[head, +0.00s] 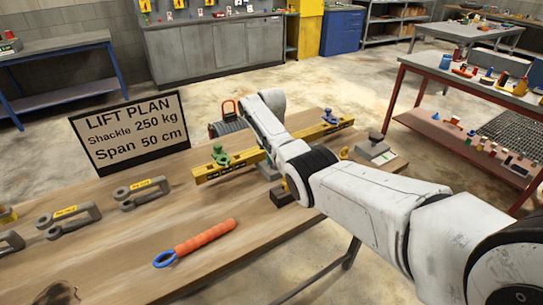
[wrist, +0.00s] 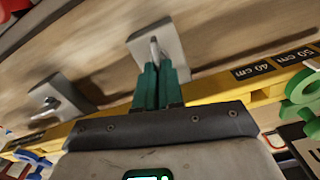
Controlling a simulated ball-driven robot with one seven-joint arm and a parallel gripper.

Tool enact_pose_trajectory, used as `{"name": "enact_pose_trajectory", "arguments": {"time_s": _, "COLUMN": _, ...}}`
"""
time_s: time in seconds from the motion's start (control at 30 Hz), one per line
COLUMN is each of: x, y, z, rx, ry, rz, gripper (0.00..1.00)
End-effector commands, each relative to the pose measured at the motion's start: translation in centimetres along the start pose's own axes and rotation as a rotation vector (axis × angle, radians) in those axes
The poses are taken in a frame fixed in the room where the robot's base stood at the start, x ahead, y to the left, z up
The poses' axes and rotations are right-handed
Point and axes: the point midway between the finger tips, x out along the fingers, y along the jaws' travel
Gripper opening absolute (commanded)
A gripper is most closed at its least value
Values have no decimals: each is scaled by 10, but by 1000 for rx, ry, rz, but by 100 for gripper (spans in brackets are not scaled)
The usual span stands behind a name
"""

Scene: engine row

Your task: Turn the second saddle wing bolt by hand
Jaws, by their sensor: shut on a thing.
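My gripper (wrist: 158,72) has its green fingers closed together on a metal wing bolt (wrist: 155,46), whose upper part shows at the fingertips against a pale grey plate (wrist: 172,48). Its lower part is hidden by the fingers. A second wing bolt (wrist: 50,104) stands free on another grey plate (wrist: 65,97) to the left. A yellow beam (wrist: 212,88) with 40 cm and 50 cm marks runs behind my gripper; it also shows in the head view (head: 245,160). There my arm hides part of the beam, and the fingertips cannot be made out.
A lift plan sign (head: 130,130) reads shackle 250 kg, span 50 cm. Grey shackles (head: 140,193) and an orange-handled tool (head: 205,238) lie on the wooden table.

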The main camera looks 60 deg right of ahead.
Motion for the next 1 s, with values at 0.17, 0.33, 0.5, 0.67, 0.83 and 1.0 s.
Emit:
{"name": "enact_pose_trajectory", "arguments": {"time_s": 0.17, "x": -5, "y": 0, "z": -2, "rx": 164, "ry": 7, "rz": -1, "gripper": 0}}
{"name": "enact_pose_trajectory", "arguments": {"time_s": 0.33, "x": -5, "y": 1, "z": -2, "rx": 326, "ry": 8, "rz": -1, "gripper": 0}}
{"name": "enact_pose_trajectory", "arguments": {"time_s": 0.5, "x": -6, "y": 2, "z": -2, "rx": 487, "ry": 9, "rz": -2, "gripper": 0}}
{"name": "enact_pose_trajectory", "arguments": {"time_s": 0.67, "x": -7, "y": 3, "z": -2, "rx": 640, "ry": 10, "rz": -3, "gripper": 0}}
{"name": "enact_pose_trajectory", "arguments": {"time_s": 0.83, "x": -7, "y": 3, "z": -2, "rx": 800, "ry": 11, "rz": -5, "gripper": 0}}
{"name": "enact_pose_trajectory", "arguments": {"time_s": 1.0, "x": -7, "y": 5, "z": -1, "rx": 959, "ry": 12, "rz": -5, "gripper": 0}}
